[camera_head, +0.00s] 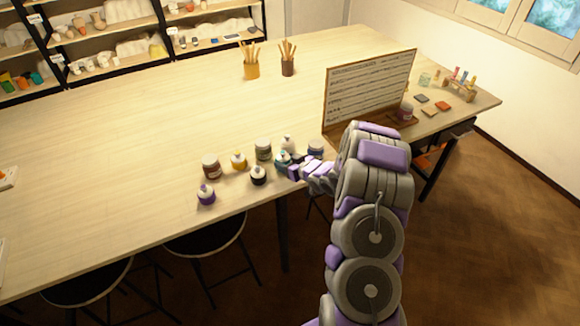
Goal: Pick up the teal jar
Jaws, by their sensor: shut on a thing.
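The teal jar (281,157) is small in the picture and stands near the table's front edge, among several other jars. My gripper (287,161) reaches in from the right and is shut on the teal jar. The fingers and the arm's wrist cover part of the jar. I cannot tell whether its base touches the table.
Close by on the table (150,130) are a black jar (258,177), grey-green jar (263,151), pale bottle (287,142), blue jar (316,149), yellow jar (239,161), brown-red jar (210,169) and purple jar (206,196). A framed board (370,90) stands behind my arm.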

